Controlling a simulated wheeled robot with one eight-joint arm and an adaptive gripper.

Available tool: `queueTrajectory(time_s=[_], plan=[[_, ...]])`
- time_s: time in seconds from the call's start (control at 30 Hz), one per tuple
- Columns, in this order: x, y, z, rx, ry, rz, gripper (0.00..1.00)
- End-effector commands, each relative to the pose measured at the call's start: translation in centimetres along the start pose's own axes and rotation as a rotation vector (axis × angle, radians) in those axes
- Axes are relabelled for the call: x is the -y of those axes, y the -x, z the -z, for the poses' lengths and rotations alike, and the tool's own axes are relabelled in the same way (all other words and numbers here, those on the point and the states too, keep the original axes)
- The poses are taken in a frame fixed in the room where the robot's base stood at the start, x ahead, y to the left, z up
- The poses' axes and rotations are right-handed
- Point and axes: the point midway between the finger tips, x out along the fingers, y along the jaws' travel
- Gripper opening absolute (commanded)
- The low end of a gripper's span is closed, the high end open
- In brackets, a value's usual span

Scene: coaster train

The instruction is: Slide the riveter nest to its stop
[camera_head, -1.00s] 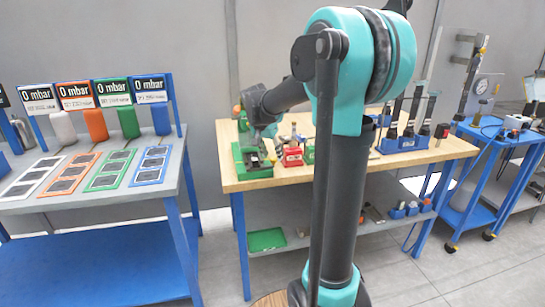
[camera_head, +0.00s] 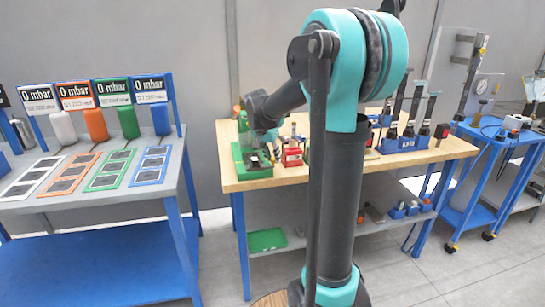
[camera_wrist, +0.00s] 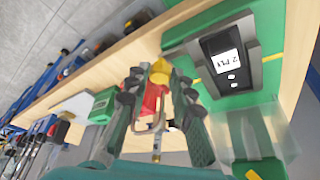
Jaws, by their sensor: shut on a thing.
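The riveter's green base (camera_head: 239,160) stands at the left end of the wooden bench. In the wrist view the green base (camera_wrist: 275,35) fills the upper right, and a dark nest (camera_wrist: 229,62) with a white "2 PLY" label sits on it. My gripper (camera_wrist: 160,74) is shut on a small yellow knob (camera_wrist: 160,67), just left of the nest. The fingers hide part of the knob, and I cannot tell how it joins the nest. In the head view my gripper (camera_head: 263,133) is over the riveter; its fingertips are too small to make out. The nest's stop cannot be made out.
A red block (camera_head: 292,157) stands close to the right of the riveter on the wooden bench (camera_head: 270,181). A blue tool holder (camera_head: 405,143) is farther right. My arm hides the bench's middle. A grey table (camera_head: 120,195) with coloured panels is at the left.

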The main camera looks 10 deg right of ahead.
Motion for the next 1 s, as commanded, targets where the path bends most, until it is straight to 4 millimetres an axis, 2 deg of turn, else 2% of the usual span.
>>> queueTrajectory(time_s=[0.23,0.6,0.97,1.0], plan=[[0.4,-0.1,0.4,0.0,0.0,0.0,0.0],[4.2,-1.6,3.9,0.0,0.0,0.001,0.0],[4.6,-1.7,4.3,-0.001,0.0,0.001,0.0],[4.6,-1.7,4.3,-0.001,0.0,0.001,0.24]])
